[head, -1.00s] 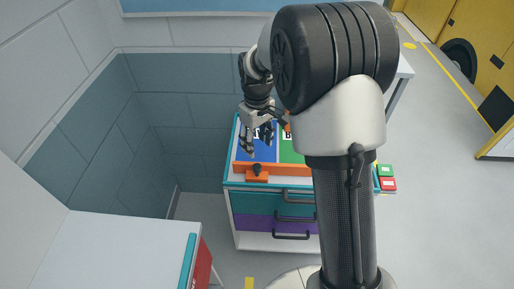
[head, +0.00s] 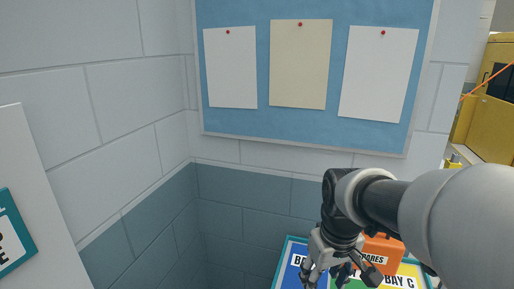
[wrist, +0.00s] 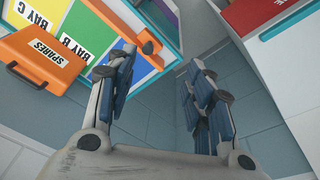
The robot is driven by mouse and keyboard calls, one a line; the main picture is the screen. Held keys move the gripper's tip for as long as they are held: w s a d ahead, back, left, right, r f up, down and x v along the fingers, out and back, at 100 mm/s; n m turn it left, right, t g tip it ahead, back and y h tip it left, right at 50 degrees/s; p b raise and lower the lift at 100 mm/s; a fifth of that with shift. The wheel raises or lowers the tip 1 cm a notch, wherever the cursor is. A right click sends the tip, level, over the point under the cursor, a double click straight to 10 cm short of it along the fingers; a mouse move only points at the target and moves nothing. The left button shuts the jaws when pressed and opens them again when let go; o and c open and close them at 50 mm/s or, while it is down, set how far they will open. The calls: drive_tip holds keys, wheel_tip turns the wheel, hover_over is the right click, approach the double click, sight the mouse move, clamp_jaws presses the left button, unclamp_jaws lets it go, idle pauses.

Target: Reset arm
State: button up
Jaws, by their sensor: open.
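My arm reaches in from the right edge of the head view, with its wrist bent down. My gripper (head: 335,274) hangs over the front of a coloured bay board and is cut off by the lower picture edge. In the wrist view my gripper (wrist: 160,72) has its two fingers spread wide, with nothing between them. The bay board (wrist: 112,32) lies to the left of the fingers there. Its labels read BAY B and BAY C.
An orange SPARES case (head: 383,248) stands on the board behind my gripper; it also shows in the wrist view (wrist: 42,58). A blue pinboard (head: 305,130) with papers hangs on the wall. A white cabinet (wrist: 292,72) is at right in the wrist view.

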drive_tip(key=s+r+m+t, duration=0.2)
drive_tip(key=s+m, duration=0.1)
drive_tip(key=s, duration=1.4)
drive_tip(key=shift+s+r+t, duration=0.25)
drive_tip(key=shift+r+t, duration=0.05)
